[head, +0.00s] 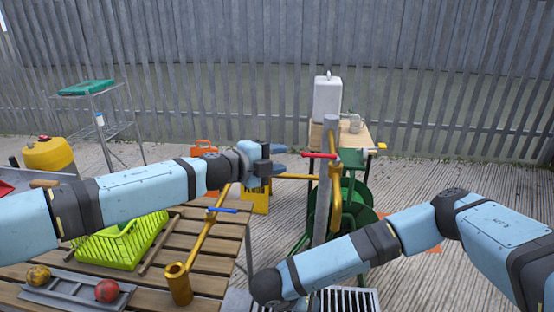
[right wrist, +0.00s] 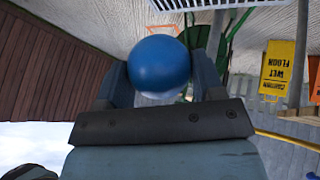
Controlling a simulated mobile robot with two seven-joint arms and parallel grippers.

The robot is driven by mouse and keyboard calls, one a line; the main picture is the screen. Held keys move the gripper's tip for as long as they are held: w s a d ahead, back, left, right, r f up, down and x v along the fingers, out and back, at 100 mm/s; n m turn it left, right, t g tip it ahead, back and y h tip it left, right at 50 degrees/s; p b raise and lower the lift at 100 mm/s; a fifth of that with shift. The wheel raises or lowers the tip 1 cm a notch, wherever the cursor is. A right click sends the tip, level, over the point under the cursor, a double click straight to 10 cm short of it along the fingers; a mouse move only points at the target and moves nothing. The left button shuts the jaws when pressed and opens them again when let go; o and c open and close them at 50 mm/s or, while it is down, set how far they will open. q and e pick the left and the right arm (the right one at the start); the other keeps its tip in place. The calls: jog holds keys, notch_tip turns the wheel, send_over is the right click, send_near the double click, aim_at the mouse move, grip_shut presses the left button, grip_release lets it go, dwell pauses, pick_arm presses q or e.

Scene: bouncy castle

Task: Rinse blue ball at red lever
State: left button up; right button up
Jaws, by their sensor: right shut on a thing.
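The blue ball (right wrist: 160,62) shows in the right wrist view, held between the two fingers of my right gripper (right wrist: 160,78). The right gripper is out of sight in the head view, where my right arm reaches down to the lower middle. The red lever (head: 318,155) sticks out leftward near the top of a grey post (head: 325,190) with a brass pipe and spout (head: 335,200). My left gripper (head: 282,161) is open and empty, just left of the red lever, its fingers pointing right at it. A small gap seems to remain between them.
A drain grate (head: 348,300) lies below the post. A green hose reel (head: 352,205) stands behind.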

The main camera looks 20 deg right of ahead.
jog(key=a+r, duration=0.1)
jog(key=s+a+r+p, duration=0.2)
jog(key=a, duration=0.1)
jog(key=shift+r, duration=0.4)
jog(key=shift+a, duration=0.1)
dwell(1.0)
